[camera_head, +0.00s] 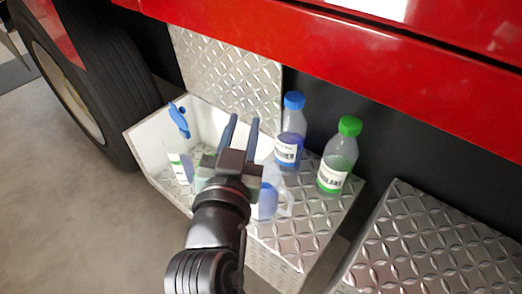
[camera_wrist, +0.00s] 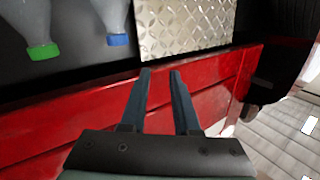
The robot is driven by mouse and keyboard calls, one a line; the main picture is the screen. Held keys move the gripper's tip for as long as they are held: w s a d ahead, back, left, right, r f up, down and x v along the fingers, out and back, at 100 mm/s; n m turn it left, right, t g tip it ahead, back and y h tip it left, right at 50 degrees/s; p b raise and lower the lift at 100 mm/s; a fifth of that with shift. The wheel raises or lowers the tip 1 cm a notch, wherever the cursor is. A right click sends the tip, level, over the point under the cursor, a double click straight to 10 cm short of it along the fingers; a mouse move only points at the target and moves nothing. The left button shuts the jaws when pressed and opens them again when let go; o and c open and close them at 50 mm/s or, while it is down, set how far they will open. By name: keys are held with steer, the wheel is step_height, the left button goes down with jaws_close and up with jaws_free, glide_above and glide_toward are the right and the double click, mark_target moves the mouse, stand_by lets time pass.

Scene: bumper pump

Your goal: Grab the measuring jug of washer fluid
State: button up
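The measuring jug (camera_head: 268,201) is clear with blue fluid in it. In the head view it stands on the metal step, just right of my wrist, which hides its left part. Its clear handle shows on its right side. My gripper (camera_head: 242,120) reaches past the jug, with its two blue-grey fingers apart and nothing seen between them. In the wrist view the fingers (camera_wrist: 160,72) are also spread and empty, in front of red bodywork. The jug does not show in the wrist view.
A blue-capped bottle (camera_head: 290,135) and a green-capped bottle (camera_head: 338,160) stand right of my gripper. A spray bottle (camera_head: 178,155) stands left. The tread-plate step (camera_head: 300,235) has a raised left wall. Red bodywork (camera_head: 350,75) overhangs behind; a tyre (camera_head: 95,90) is left.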

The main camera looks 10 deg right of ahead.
steer(key=s+d+f+m+g+h+p, duration=0.2)
steer(key=s+f+g+p, duration=0.4)
steer(key=s+f+p, duration=0.25)
glide_toward(288, 208)
steer(key=w, duration=0.1)
steer(key=shift+m, duration=0.3)
steer(key=x, duration=0.7)
steer(key=shift+d+f, duration=0.35)
steer(key=shift+p+x, duration=0.35)
steer(key=shift+x, duration=2.35)
steer(key=shift+s+d, duration=0.15)
steer(key=shift+c, duration=0.3)
jaws_close()
steer(key=shift+r+h, duration=0.1)
steer(key=shift+h, duration=0.2)
